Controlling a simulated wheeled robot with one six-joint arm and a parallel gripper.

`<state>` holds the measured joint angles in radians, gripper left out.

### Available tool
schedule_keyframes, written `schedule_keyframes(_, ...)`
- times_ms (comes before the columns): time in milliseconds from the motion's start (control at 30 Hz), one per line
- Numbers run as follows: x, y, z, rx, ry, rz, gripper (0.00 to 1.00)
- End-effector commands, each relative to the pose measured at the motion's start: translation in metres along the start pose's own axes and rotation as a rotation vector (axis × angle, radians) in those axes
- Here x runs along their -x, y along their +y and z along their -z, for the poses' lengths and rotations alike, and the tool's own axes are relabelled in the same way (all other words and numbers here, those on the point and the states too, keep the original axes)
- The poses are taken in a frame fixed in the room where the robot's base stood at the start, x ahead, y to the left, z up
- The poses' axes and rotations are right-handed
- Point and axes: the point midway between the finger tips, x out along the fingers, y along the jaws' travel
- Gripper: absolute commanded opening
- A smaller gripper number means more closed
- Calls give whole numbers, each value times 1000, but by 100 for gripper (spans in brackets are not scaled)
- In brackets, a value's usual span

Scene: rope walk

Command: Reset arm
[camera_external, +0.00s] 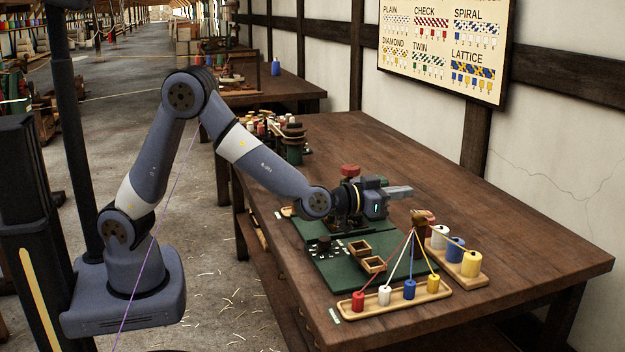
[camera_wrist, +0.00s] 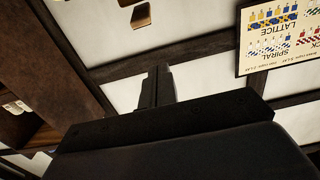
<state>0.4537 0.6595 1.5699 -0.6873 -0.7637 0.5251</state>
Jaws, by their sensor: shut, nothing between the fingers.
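My gripper (camera_external: 401,192) is at the end of my arm, held level above the green board on the wooden table and pointing right. Its fingers are together with nothing between them. In the wrist view the shut fingers (camera_wrist: 157,85) point toward the wall, with no object at their tips. Below and to the right of my gripper, colored cords run from a brown top piece (camera_external: 418,217) down to red, white, blue and yellow bobbins on a wooden tray (camera_external: 440,293).
The green board (camera_external: 338,271) carries small wooden boxes (camera_external: 373,265). A second wooden rack (camera_external: 470,279) holds spools at the right. More spools (camera_external: 270,125) stand at the table's far end. The table's right side (camera_external: 540,240) is clear. A pattern chart (camera_external: 445,45) hangs on the wall.

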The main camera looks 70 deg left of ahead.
Motion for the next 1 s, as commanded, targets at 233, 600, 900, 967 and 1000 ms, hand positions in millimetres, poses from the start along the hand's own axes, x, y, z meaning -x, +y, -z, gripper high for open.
schedule_keyframes(233,-14,0,8,-2,-48,0,0)
schedule_keyframes(600,-23,0,11,-1,-130,1,0)
schedule_keyframes(900,2,1,18,0,-166,-3,0)
schedule_keyframes(967,11,0,21,0,-165,-1,0)
schedule_keyframes(1000,17,0,24,1,-164,-1,0)
